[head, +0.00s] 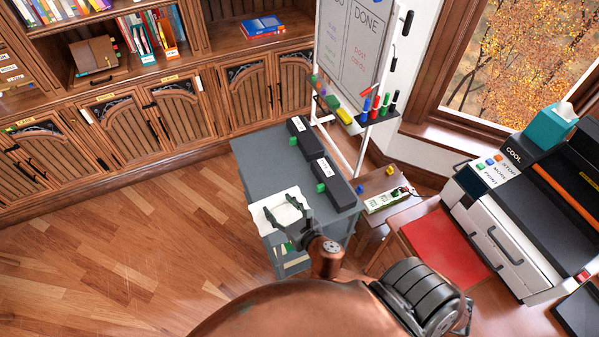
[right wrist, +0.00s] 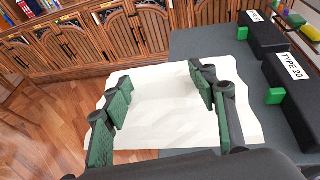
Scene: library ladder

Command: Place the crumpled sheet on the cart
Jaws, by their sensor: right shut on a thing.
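The crumpled sheet (head: 276,199) is white and creased, at the near left corner of the grey cart (head: 262,153). Its left edge reaches past the cart's edge. My right gripper (head: 282,206) is shut on the sheet, one finger at each side. In the right wrist view the sheet (right wrist: 165,133) spreads between and beyond the green-padded fingers (right wrist: 160,88), with the cart top (right wrist: 205,48) just behind it. I cannot tell whether the sheet touches the cart top. My left gripper is not in view.
Two black boxes (head: 335,188) with white labels and green tabs stand along the cart's right side. The cart's far left top is bare. A whiteboard stand (head: 352,50) is behind; a side table (head: 375,188) and a printer (head: 500,235) are at right. Wooden floor is clear at left.

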